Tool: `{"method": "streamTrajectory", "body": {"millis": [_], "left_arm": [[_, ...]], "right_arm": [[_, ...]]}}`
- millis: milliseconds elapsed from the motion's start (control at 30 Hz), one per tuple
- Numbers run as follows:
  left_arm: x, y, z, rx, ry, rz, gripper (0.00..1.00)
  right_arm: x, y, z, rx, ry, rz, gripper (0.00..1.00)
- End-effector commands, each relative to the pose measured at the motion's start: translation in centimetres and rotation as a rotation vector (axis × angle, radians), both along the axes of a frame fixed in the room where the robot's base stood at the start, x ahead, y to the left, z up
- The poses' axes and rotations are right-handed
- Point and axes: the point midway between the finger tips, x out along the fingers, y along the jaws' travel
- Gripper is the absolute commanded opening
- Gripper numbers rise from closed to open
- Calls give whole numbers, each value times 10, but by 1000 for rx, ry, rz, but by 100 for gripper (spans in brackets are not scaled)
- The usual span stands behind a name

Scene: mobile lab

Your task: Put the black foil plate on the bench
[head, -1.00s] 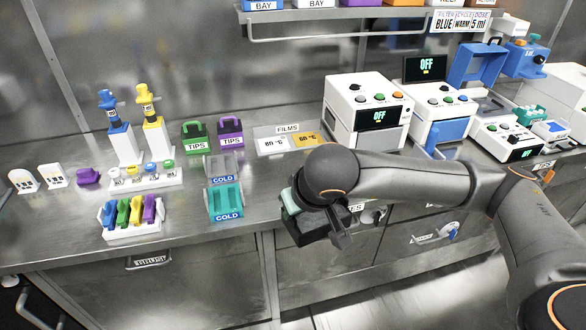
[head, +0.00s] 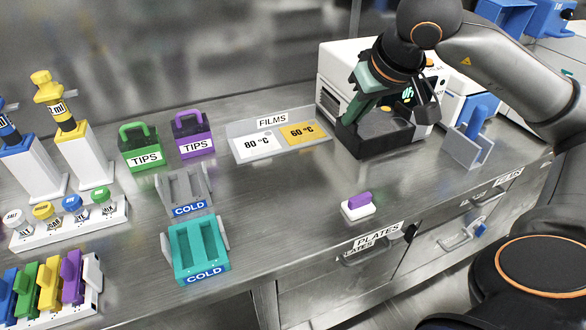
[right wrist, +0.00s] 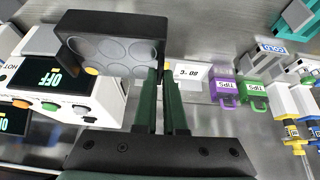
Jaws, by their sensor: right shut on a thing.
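The black foil plate (head: 376,138) is in my right gripper (head: 352,112), in front of the white instrument at the back of the bench (head: 300,190). I cannot tell whether its underside touches the bench. In the right wrist view the green fingers of my right gripper (right wrist: 163,82) are shut on one end of the black foil plate (right wrist: 110,48), whose round wells show. My left gripper is not in view.
White instruments (head: 345,65) stand close behind the plate. The films tray (head: 243,152) lies to its left. A small purple-and-white item (head: 358,206) is near the front edge. Cold racks (head: 198,262) stand further left. Bare bench lies in the middle.

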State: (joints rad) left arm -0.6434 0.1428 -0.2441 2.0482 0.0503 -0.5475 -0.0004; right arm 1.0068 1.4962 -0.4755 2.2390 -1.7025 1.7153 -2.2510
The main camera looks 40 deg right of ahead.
Motion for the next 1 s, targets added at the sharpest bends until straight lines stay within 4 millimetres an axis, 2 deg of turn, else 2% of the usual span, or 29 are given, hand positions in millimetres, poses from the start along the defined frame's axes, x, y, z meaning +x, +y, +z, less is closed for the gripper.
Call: {"method": "streamTrajectory", "body": {"millis": [167,433,633,800,1000], "left_arm": [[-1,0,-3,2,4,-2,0],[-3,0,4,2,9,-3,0],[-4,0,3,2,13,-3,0],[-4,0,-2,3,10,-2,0],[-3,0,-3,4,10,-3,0]], "right_arm": [[1,1,-1,0,-4,1,0],[35,32,-19,2,-3,6,0],[66,58,-38,2,-2,4,0],[85,74,-72,0,0,0,0],[96,82,-88,-2,-4,-3,0]]}}
